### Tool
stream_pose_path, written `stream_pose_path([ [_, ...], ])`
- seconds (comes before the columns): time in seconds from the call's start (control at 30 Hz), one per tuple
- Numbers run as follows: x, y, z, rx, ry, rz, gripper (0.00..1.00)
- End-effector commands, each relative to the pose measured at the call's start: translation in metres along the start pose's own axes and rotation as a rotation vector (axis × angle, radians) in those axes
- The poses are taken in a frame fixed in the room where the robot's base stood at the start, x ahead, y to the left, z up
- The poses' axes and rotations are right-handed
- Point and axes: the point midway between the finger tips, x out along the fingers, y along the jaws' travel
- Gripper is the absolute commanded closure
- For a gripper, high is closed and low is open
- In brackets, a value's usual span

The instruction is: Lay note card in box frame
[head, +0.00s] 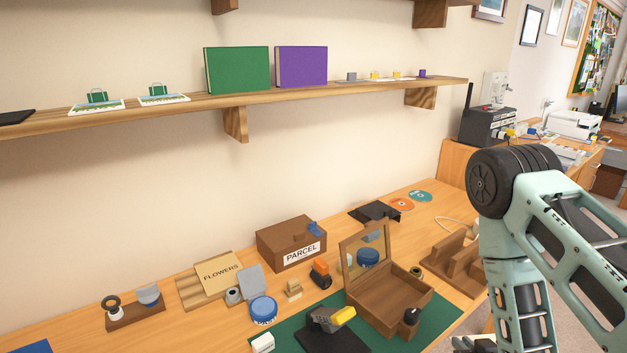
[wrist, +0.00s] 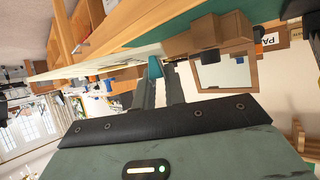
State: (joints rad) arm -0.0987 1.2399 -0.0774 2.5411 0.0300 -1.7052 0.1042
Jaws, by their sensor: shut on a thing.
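The open wooden box (head: 400,318), which I take for the box frame, stands on the desk with its glazed lid (head: 360,255) raised. Its inside looks empty. In the wrist view, which looks upside down, the box (wrist: 180,42) and lid (wrist: 197,76) lie past my fingers. My gripper (wrist: 158,80) is shut on a teal grip (wrist: 155,68) at its fingertips. A thin pale sheet (wrist: 95,62), seen almost edge-on, extends left from there and looks like the note card. The head view does not show my gripper.
A green mat (head: 440,310) lies under the box. A parcel box (head: 285,240), a wooden stand (head: 455,250) and a black tool with a yellow end (head: 330,320) are nearby. A shelf (head: 300,94) above holds two cards with green grips. My arm fills the right side.

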Motion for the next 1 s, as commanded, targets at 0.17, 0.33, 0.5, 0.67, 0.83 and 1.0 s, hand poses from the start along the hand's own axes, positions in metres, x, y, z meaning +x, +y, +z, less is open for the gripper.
stream_pose_path([
  [0.17, 0.000, -0.001, 0.000, -0.001, 0.000, -0.001, 1.00],
  [0.33, -0.002, -0.021, 0.004, -0.024, -0.002, -0.045, 1.00],
  [0.5, -0.013, -0.079, 0.017, -0.092, -0.003, -0.171, 1.00],
  [0.67, -0.036, -0.139, 0.036, -0.171, -0.003, -0.314, 1.00],
  [0.83, -0.063, -0.184, 0.056, -0.238, -0.002, -0.437, 1.00],
  [1.0, -0.080, -0.206, 0.068, -0.277, -0.001, -0.504, 1.00],
])
